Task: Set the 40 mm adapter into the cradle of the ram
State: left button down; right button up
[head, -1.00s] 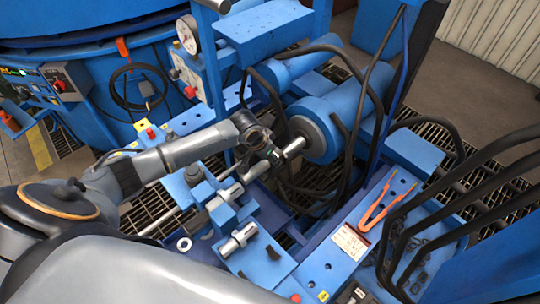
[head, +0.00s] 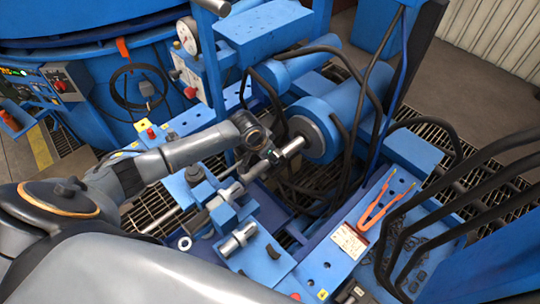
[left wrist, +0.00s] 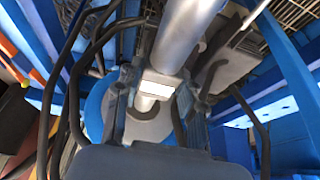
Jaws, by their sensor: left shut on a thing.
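My left gripper (head: 266,160) is in front of the blue ram (head: 322,128), close to the end of its silver rod (head: 292,147). In the left wrist view its two fingers (left wrist: 157,85) are shut on a smooth silver cylinder (left wrist: 182,38), which appears to be the adapter; its size cannot be read. Beyond the fingers, the rod and round grey collar (left wrist: 150,122) of the ram show roughly in line with the cylinder. The cradle is largely hidden by the gripper, so I cannot tell whether the adapter touches it. My right gripper is out of view.
A silver cylinder (head: 238,239) lies on the blue block in front. Black hoses (head: 345,170) loop below and beside the ram. Orange tongs (head: 384,200) lie on the blue beam at right. A pressure gauge (head: 187,37) stands behind.

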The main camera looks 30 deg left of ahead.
pick_arm(q)
jog(key=shift+w+f+b, duration=0.1)
jog(key=shift+f+b, duration=0.2)
jog(key=shift+f, duration=0.4)
dwell(0.5)
jog(key=c, duration=0.7)
grip_release()
jog(key=shift+c, duration=0.2)
jog(key=shift+s+f, duration=0.2)
jog(key=v, duration=1.2)
jog(key=shift+w+r, duration=0.1)
jog(key=shift+r, duration=0.05)
